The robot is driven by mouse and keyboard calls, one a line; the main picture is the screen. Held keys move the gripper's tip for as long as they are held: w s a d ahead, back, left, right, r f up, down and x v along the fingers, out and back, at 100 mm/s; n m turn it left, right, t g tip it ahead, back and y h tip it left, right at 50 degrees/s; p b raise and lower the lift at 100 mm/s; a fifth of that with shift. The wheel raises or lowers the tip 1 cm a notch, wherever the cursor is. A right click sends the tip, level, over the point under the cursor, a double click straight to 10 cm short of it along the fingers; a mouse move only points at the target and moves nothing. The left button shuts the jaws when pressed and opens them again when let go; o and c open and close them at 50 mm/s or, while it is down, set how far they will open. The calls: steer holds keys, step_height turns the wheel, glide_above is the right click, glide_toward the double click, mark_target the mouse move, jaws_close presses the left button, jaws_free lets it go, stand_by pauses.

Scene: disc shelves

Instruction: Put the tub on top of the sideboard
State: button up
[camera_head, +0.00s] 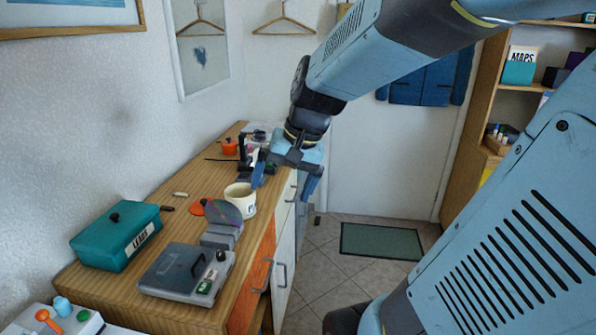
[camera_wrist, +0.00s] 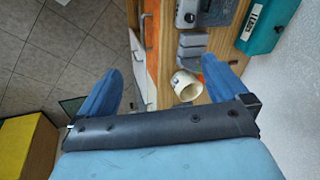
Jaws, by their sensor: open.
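A cream cup-like vessel (camera_head: 240,198), which looks like the tub, stands upright near the front edge of the wooden sideboard (camera_head: 180,215). It also shows in the wrist view (camera_wrist: 186,86), between the fingers in the picture. My gripper (camera_head: 286,178) is open and empty, with its blue fingers pointing down. In the head view it hangs above and to the right of the vessel, over the sideboard's front edge. In the wrist view the gripper (camera_wrist: 160,70) frames the front edge. I cannot see any finger touching the vessel.
Beside the vessel are a grey holder (camera_head: 222,235) with a shiny disc, a grey device (camera_head: 187,273) and a teal box (camera_head: 117,236). An orange pot (camera_head: 229,146) and dark items stand farther back. A shelf unit (camera_head: 470,130) stands at right.

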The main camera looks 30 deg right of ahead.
steer(key=s+d+r+n+t+h, duration=0.2)
steer(key=s+r+n, duration=0.2)
steer(key=s+r, duration=0.1)
steer(key=shift+s+n+t+h, duration=0.3)
steer(key=shift+s+t+h, duration=0.1)
steer(key=shift+s, duration=0.4)
steer(key=shift+c, duration=0.2)
stand_by(0.4)
